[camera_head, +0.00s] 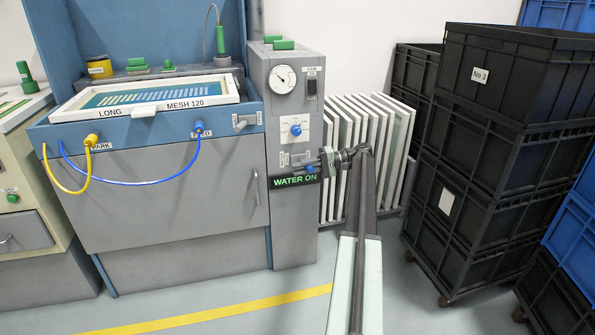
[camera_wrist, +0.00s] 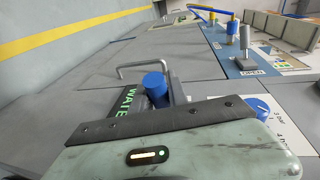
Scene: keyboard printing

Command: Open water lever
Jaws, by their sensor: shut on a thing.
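The water lever, with a blue end (camera_head: 310,169), is on the front of the grey control column (camera_head: 295,225), just above a dark sign with green "WATER ON" letters (camera_head: 290,182). In the wrist view the blue end (camera_wrist: 154,84) shows beyond the dark edge of my gripper's housing, beside part of the green lettering (camera_wrist: 126,103). My gripper (camera_head: 324,160) is at the column's right edge and is shut on the water lever. The fingertips and their exact contact are mostly hidden.
Above the lever are a blue dial (camera_head: 296,130) and a round gauge (camera_head: 283,78). White-framed screens (camera_head: 345,120) stand right behind my arm. Stacked black crates (camera_head: 500,120) are further right. A washing cabinet (camera_head: 170,200) with blue and yellow hoses is left. Floor in front is clear.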

